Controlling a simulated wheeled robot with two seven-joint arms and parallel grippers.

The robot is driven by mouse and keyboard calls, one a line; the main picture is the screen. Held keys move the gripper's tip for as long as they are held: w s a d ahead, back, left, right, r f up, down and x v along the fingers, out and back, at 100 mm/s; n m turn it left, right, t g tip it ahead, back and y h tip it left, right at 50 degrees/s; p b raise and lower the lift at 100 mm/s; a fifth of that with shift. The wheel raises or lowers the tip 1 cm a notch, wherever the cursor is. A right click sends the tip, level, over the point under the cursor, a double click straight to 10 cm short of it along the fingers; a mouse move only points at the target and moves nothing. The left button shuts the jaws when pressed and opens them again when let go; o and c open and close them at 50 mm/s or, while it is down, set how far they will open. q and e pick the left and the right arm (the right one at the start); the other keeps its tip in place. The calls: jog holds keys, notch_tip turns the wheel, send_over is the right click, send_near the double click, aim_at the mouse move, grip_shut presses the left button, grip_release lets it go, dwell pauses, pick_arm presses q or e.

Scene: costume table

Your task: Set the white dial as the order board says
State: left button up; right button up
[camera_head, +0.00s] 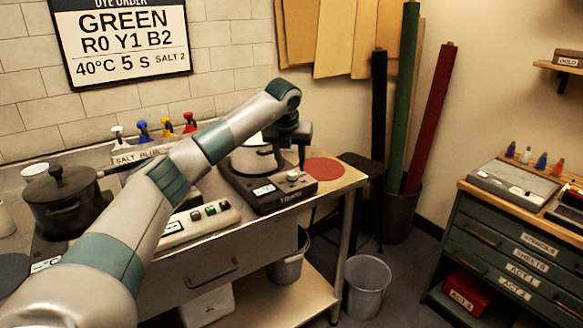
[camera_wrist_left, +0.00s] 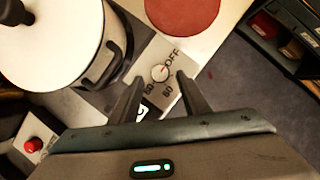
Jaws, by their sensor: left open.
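The order board (camera_head: 125,45) on the tiled wall reads GREEN, R0 Y1 B2, 40°C, 5 s, SALT 2. The white dial (camera_head: 292,177) sits on the dark hot plate (camera_head: 268,199) holding the pale pot (camera_head: 250,160). In the left wrist view the dial (camera_wrist_left: 160,73) has a small red mark that seems to point toward OFF; the number labels below it are hard to read. My left gripper (camera_wrist_left: 159,82) is open, its fingers pointing at the dial, one on each side in that view. I cannot tell any contact. My right gripper is not in view.
A red round mat (camera_head: 324,169) lies right of the hot plate, near the table's end. A dark lidded pot (camera_head: 65,200) stands at left. A panel with several buttons (camera_head: 195,222) sits nearer the front edge. A bin (camera_head: 367,287) stands on the floor.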

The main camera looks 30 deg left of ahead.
aim_at(292, 173)
pick_arm(q)
jog(key=shift+x, duration=1.8)
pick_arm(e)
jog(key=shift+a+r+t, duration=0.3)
pick_arm(q)
jog(key=c, duration=1)
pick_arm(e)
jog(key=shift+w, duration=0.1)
